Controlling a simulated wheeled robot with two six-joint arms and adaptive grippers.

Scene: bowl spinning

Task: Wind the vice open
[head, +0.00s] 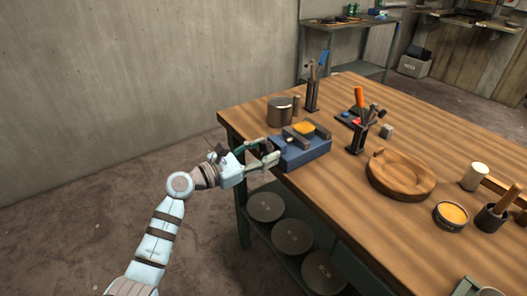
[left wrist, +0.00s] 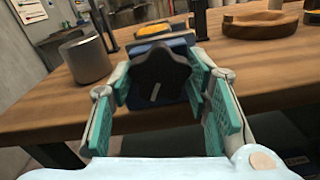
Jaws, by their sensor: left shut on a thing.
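A blue vice (head: 309,151) sits at the left corner of the wooden table, with a yellow-orange thing (head: 303,127) at its top between dark jaws. In the left wrist view a black star-shaped knob (left wrist: 160,75) on the vice's near side faces me. My left gripper (head: 268,155) reaches the vice from the left. In the left wrist view its green-padded fingers (left wrist: 165,100) stand on both sides of the knob and are shut on it. The gap between the vice jaws is too small to judge. My right gripper is not clearly in view.
A dark metal cylinder (head: 280,111) and a tool holder (head: 312,95) stand behind the vice. A second tool holder (head: 357,136), a carved wooden bowl (head: 400,176) and a yellow-filled tin (head: 451,215) are to its right. Bare tabletop (head: 330,185) lies in front.

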